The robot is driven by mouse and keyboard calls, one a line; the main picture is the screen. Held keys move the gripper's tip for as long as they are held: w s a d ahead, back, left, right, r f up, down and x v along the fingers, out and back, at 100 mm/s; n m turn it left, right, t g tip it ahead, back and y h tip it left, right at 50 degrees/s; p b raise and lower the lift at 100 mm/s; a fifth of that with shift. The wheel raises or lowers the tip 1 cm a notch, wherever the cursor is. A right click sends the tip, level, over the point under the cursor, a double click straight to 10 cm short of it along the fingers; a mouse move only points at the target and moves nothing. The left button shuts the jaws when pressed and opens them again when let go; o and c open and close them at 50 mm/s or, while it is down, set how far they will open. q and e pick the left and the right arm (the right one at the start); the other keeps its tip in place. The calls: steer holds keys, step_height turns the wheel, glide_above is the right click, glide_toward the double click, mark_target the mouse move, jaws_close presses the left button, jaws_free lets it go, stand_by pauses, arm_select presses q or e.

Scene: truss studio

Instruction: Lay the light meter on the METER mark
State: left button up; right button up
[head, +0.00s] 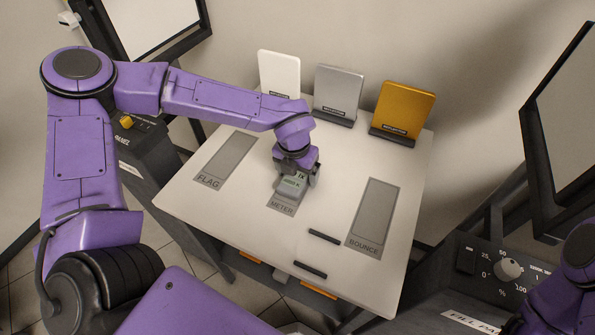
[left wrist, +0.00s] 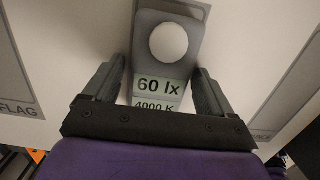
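The light meter (head: 291,186) is a small grey device with a pale readout, lying face up at the METER mark (head: 281,209) on the white table. It covers the upper part of the mark; the label end shows below it. In the left wrist view, the meter (left wrist: 168,42) shows a white dome and the readings "60 lx" and "4000 K". My right gripper is out of view.
The FLAG mark (head: 229,158) and BOUNCE mark (head: 373,215) are empty. White (head: 279,73), grey (head: 338,88) and gold (head: 405,108) panels stand at the back. Two dark bars (head: 324,236) lie near the front edge. A control panel (head: 490,270) stands at right.

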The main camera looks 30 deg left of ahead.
mark_target(295, 177)
arm_select(q)
steer(key=shift+o, duration=0.2)
step_height(295, 177, up, 13)
steer(key=s, duration=0.1)
steer(key=shift+s+f, duration=0.2)
steer(key=shift+s, duration=0.05)
steer(key=shift+d, duration=0.1)
stand_by(0.5)
